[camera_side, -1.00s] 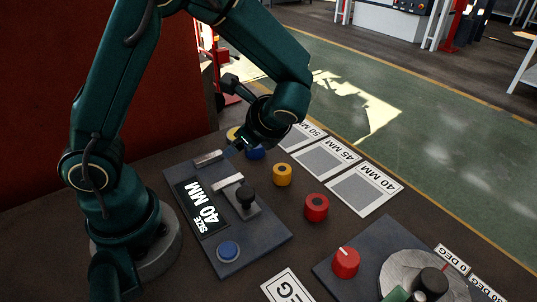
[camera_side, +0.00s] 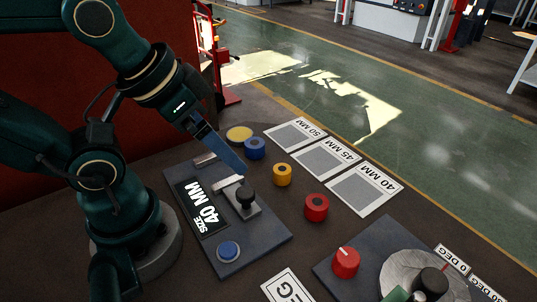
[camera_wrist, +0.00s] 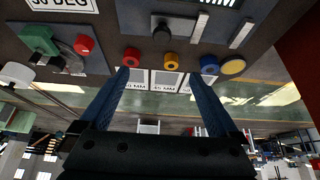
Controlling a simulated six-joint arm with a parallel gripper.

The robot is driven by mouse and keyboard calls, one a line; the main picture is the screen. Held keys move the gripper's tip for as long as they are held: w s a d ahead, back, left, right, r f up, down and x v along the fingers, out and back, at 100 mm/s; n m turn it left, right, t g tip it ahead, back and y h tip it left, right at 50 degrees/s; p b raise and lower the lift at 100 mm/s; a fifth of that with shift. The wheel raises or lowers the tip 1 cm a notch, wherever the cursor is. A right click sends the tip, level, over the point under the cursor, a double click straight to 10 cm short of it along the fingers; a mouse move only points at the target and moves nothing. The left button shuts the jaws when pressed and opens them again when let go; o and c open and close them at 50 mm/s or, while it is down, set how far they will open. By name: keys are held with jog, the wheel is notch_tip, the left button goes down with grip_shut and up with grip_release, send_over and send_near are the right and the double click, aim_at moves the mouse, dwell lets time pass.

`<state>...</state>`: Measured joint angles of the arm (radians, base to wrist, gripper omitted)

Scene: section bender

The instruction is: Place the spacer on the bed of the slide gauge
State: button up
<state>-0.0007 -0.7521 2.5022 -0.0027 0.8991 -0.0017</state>
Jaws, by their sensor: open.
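The slide gauge (camera_side: 262,237) is a dark plate with two pale metal bars, a black knob (camera_side: 245,195), a blue button and a display reading SIZE 40 MM. I see no spacer between its bars (camera_wrist: 199,27), though my finger crosses that area in the side view. Ring-shaped spacers stand on the table beside it: red (camera_side: 317,211), orange (camera_side: 282,178) and blue (camera_side: 255,154). They also show in the wrist view: red (camera_wrist: 131,56), orange (camera_wrist: 171,61), blue (camera_wrist: 208,65). My gripper (camera_side: 240,170) is open and empty, tilted above the gauge; its fingers are spread in the wrist view (camera_wrist: 160,80).
A yellow disc (camera_side: 239,134) sits beside the blue spacer. Cards marked 50, 45 and 40 MM (camera_side: 365,190) lie behind the spacers. A second dark fixture with a red knob (camera_side: 346,261) and round plate is at lower right.

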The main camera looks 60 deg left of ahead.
dwell(0.4)
jog(key=w+a+r+n, duration=0.2)
jog(key=w+r+n, duration=0.1)
jog(key=w, duration=0.2)
jog(key=n+g, duration=0.4)
jog(key=n, duration=0.1)
send_over(255, 143)
jog(key=w+d, duration=0.1)
jog(key=d, duration=0.1)
jog(key=f, duration=0.9)
jog(key=shift+a+f, duration=0.2)
jog(key=shift+f, duration=0.1)
jog(key=shift+n+g, duration=0.5)
jog(key=shift+g, duration=0.3)
jog(key=f, duration=0.2)
jog(key=a+f, duration=0.1)
jog(key=f, duration=0.2)
jog(key=s+f, duration=0.1)
jog(key=f, duration=0.1)
jog(key=shift+a+f, duration=0.3)
jog(key=shift+a, duration=0.1)
jog(key=shift+f, duration=0.6)
